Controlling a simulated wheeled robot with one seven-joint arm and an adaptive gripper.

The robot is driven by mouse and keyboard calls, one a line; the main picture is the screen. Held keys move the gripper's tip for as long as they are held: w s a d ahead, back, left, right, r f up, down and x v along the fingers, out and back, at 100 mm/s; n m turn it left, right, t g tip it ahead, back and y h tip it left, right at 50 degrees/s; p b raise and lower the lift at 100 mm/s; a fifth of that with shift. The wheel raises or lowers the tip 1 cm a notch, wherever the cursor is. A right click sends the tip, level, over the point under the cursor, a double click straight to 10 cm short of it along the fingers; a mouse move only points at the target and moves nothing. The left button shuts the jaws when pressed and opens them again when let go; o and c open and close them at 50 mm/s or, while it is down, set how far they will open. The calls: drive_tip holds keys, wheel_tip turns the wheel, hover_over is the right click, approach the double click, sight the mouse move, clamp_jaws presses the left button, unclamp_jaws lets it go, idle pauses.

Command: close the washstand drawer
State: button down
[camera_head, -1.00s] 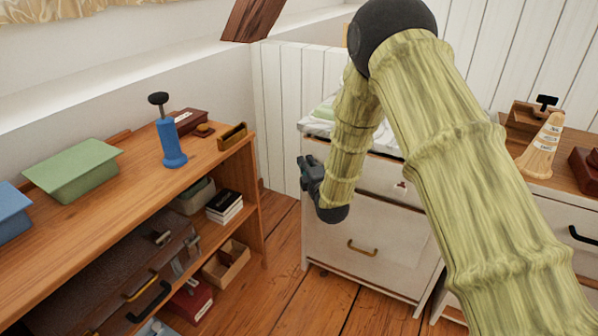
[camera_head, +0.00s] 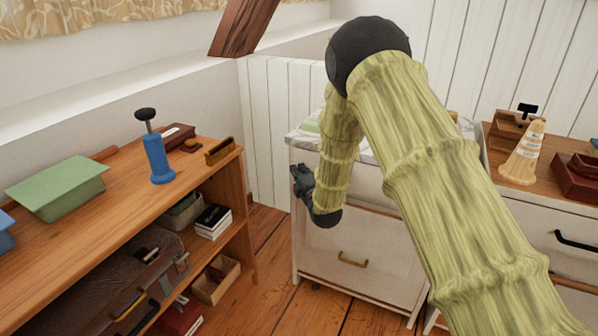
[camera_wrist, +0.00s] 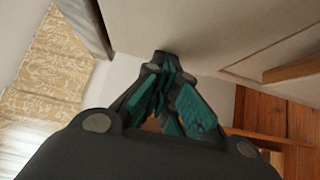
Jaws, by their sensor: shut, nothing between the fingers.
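The white washstand (camera_head: 312,259) stands against the panelled wall in the head view. Its lower front carries a brass handle (camera_head: 352,262). Its upper drawer front (camera_head: 372,186) is partly hidden behind my arm, and I cannot tell how far it stands out. My gripper (camera_head: 302,182) is at the washstand's left front, level with the upper part. In the wrist view my gripper (camera_wrist: 164,62) is shut and empty, its fingertips close to a pale flat surface (camera_wrist: 200,25). I cannot tell whether they touch it.
A wooden shelf unit (camera_head: 110,210) on the left holds a green box (camera_head: 58,188) and a blue pump-like object (camera_head: 157,158). Bare floor (camera_head: 268,275) lies between shelf and washstand.

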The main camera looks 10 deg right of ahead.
drive_tip(key=shift+r, duration=0.25)
drive_tip(key=s+p, duration=0.1)
drive_tip(key=s, duration=1.2)
drive_tip(key=s+d+f+m+g+h, duration=0.1)
drive_tip(key=s+d+f+m+g, duration=0.25)
drive_tip(key=s+f, duration=0.5)
drive_tip(key=s+d+f+m+g+h, duration=0.1)
drive_tip(key=s+d+f+m+g, duration=0.2)
drive_tip(key=s+f, duration=0.5)
drive_tip(key=s+d+f+m+g+h, duration=0.1)
drive_tip(key=s+f+m+g, duration=0.2)
drive_tip(key=s+f+m, duration=0.5)
drive_tip(key=s+d+f+m+g, duration=0.15)
drive_tip(key=s+f+g, duration=0.25)
drive_tip(key=s+f, duration=0.55)
drive_tip(key=s+d+m+g, duration=0.1)
drive_tip(key=s+m+g, duration=0.3)
drive_tip(key=s, duration=1.3)
wheel_tip(320, 180, up, 20)
drive_tip(key=p, duration=2)
drive_tip(key=shift+s+f+m, duration=0.15)
drive_tip(key=shift+s+m, duration=0.15)
